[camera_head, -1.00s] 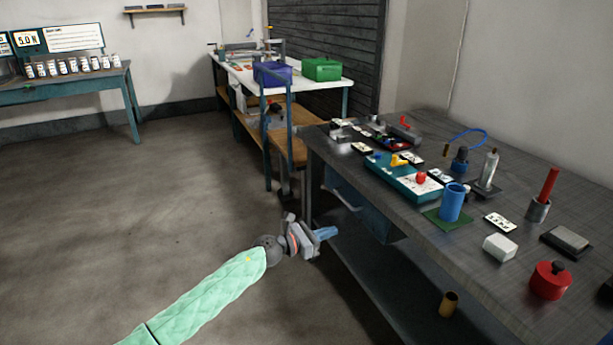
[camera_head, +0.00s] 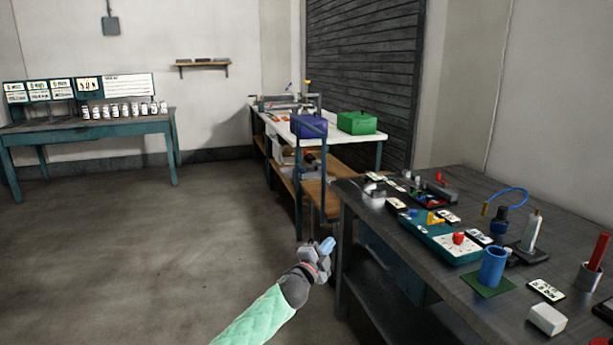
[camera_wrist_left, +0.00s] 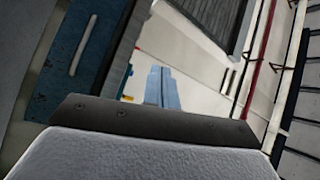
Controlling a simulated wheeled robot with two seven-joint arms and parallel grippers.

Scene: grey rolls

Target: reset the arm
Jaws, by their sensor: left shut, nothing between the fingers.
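My left gripper (camera_head: 327,246) is at the end of my green-sleeved arm, which comes in from the bottom of the head view. Its light-blue fingers are together with nothing between them. They also show side by side, closed, in the left wrist view (camera_wrist_left: 162,88). The gripper is in front of the left edge of the dark workbench (camera_head: 400,240), apart from the things on its top. My right gripper is in neither view.
The workbench holds a blue cup (camera_head: 493,267), a white block (camera_head: 547,319) and a teal tray (camera_head: 440,243). Behind stands a white table with a purple bin (camera_head: 308,126) and a green bin (camera_head: 356,123). Open floor (camera_head: 130,260) lies to the left.

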